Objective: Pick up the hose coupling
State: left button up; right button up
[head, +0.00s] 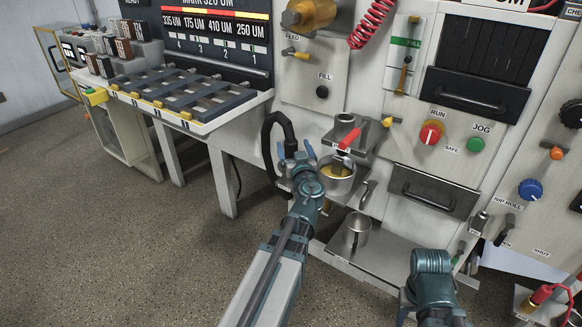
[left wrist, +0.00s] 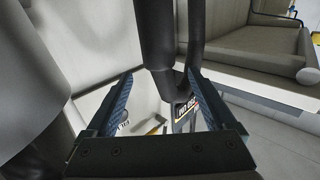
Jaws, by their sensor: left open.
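The black hose (head: 268,136) arches up beside the machine at the centre of the head view, with a thicker, coupling-like black end (head: 289,143) hanging down. My left gripper (head: 298,167) is at this end. In the left wrist view, the thick black cylinder (left wrist: 155,35) comes down between and beyond the spread fingers of my left gripper (left wrist: 160,80), with the thinner hose curving up beside it. The fingers are open with a gap on both sides, and I see no grip. My right gripper is not in view; only part of that arm shows.
A metal cup (head: 338,180) with yellowish contents stands just right of my left gripper, below a red-handled part (head: 349,138). Another metal cup (head: 356,230) stands on the lower shelf (head: 385,262). A red fitting (head: 541,294) lies at the lower right. The floor at left is clear.

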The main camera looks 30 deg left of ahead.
aim_at(292, 154)
pick_arm(q)
notch_tip(292, 154, down, 5)
jog(key=b, duration=0.3)
jog(key=shift+r+b, duration=0.15)
jog(key=shift+b, duration=0.15)
jog(key=shift+w+a+r+p, duration=0.3)
jog(key=shift+w+a, duration=0.45)
jog(key=shift+w, duration=0.15)
jog(key=shift+x, duration=2.6)
grip_shut()
